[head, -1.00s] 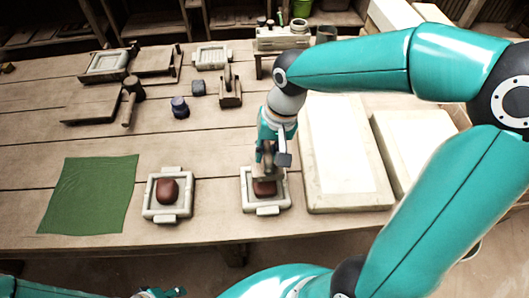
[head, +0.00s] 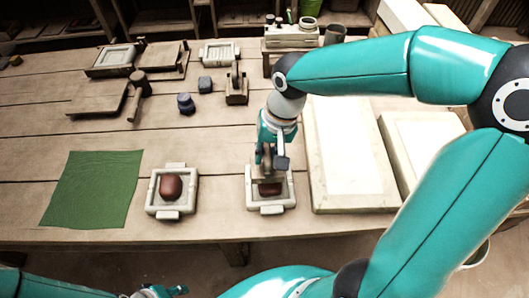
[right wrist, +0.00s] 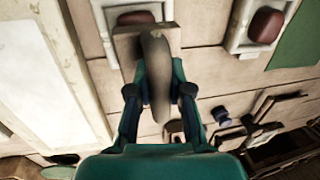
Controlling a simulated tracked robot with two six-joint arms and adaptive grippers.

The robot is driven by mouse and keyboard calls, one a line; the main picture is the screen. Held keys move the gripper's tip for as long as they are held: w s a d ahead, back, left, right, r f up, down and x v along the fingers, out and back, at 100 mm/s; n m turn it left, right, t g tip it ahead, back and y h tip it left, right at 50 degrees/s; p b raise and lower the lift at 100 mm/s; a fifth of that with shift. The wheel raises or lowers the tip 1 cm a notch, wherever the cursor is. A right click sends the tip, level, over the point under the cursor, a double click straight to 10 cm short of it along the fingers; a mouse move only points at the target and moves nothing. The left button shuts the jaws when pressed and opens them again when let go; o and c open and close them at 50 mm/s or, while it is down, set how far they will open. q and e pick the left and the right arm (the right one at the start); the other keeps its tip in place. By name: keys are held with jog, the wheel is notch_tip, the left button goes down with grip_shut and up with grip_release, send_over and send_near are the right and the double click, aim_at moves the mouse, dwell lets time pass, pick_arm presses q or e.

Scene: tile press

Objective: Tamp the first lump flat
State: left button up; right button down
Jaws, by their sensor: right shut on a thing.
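The right mould (head: 287,190) is a pale frame near the table's front edge, with a red-brown lump (head: 270,189) in it. My right gripper (head: 270,160) is above this mould, shut on a wooden tamper. In the right wrist view the tamper's curved handle (right wrist: 155,75) is between the fingers, its block (right wrist: 123,44) over part of the lump (right wrist: 135,18). I cannot tell whether block and lump touch. A rounded lump (head: 171,187) sits in the left mould (head: 153,198). My left gripper (head: 165,291) is partly visible at the bottom edge, its jaws unclear.
A green cloth (head: 92,190) lies at the left. Large pale slabs (head: 347,150) stand right of the right mould. A mallet (head: 139,97), dark blue lumps (head: 186,103) and a wooden block with an upright handle (head: 236,90) are farther back. Table between the moulds is clear.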

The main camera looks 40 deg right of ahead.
pick_arm(q)
notch_tip(320, 180, down, 7)
jog(key=b, duration=0.6)
pick_arm(e)
jog(key=x, duration=0.2)
jog(key=d+x, duration=0.1)
jog(key=x, duration=0.4)
jog(key=shift+s+d+f, duration=0.1)
jog(key=shift+s+f, duration=0.3)
jog(key=shift+f, duration=0.05)
jog(key=shift+r+p, duration=0.4)
jog(key=shift+r, duration=0.05)
jog(key=shift+r+p, duration=0.4)
jog(key=shift+p, duration=0.05)
jog(key=p+v, duration=0.3)
jog(key=a+p+v, duration=0.1)
jog(key=v, duration=0.1)
jog(key=shift+w+r, duration=0.25)
jog(key=shift+r, duration=0.1)
pick_arm(q)
notch_tip(320, 180, up, 6)
jog(key=shift+r, duration=0.15)
pick_arm(e)
jog(key=shift+f, duration=0.1)
jog(key=shift+w+d+f, duration=0.1)
jog(key=shift+d, duration=0.05)
